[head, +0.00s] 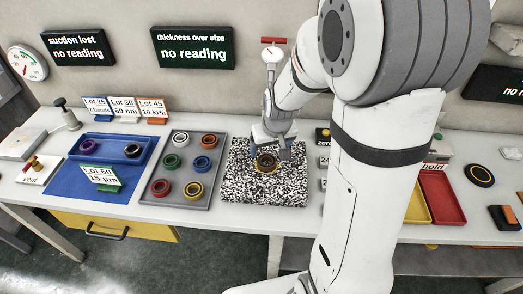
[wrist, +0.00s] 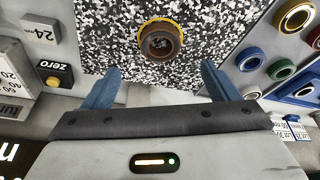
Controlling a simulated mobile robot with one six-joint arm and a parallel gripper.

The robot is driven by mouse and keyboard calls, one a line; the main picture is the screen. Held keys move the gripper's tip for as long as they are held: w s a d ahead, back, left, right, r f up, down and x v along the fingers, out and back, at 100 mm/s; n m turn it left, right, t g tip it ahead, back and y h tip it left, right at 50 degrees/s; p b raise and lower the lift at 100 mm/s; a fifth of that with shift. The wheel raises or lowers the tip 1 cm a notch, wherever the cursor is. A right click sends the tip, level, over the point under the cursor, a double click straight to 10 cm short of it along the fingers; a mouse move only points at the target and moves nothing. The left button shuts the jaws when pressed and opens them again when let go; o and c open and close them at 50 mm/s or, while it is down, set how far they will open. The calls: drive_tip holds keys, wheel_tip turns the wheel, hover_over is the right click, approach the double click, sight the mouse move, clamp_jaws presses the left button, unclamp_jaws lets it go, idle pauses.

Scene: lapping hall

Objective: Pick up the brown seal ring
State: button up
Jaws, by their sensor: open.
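A brown seal ring (head: 266,161) sits on the black-and-white speckled block (head: 240,190) in the middle of the bench. A yellow rim shows around its base. It also shows near the top centre of the wrist view (wrist: 160,40). My gripper (head: 271,150) is open just above the speckled block, close to the ring. In the wrist view its two blue fingers (wrist: 160,76) stand wide apart and empty, with the ring beyond their tips and roughly centred between them. The exact height of the fingers over the block is hard to tell.
A grey tray (head: 180,175) with several coloured rings lies left of the block. A dial gauge (head: 271,55) stands behind it. A blue mat (head: 75,185) with a blue tray is farther left. Red (head: 440,200) and yellow trays lie right, partly behind my arm.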

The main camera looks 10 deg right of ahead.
sight(266, 163)
drive_tip(key=shift+p+x, duration=0.45)
drive_tip(key=shift+x, duration=3.75)
drive_tip(key=shift+a, duration=0.15)
drive_tip(key=shift+c, duration=0.2)
drive_tip(key=c, duration=1)
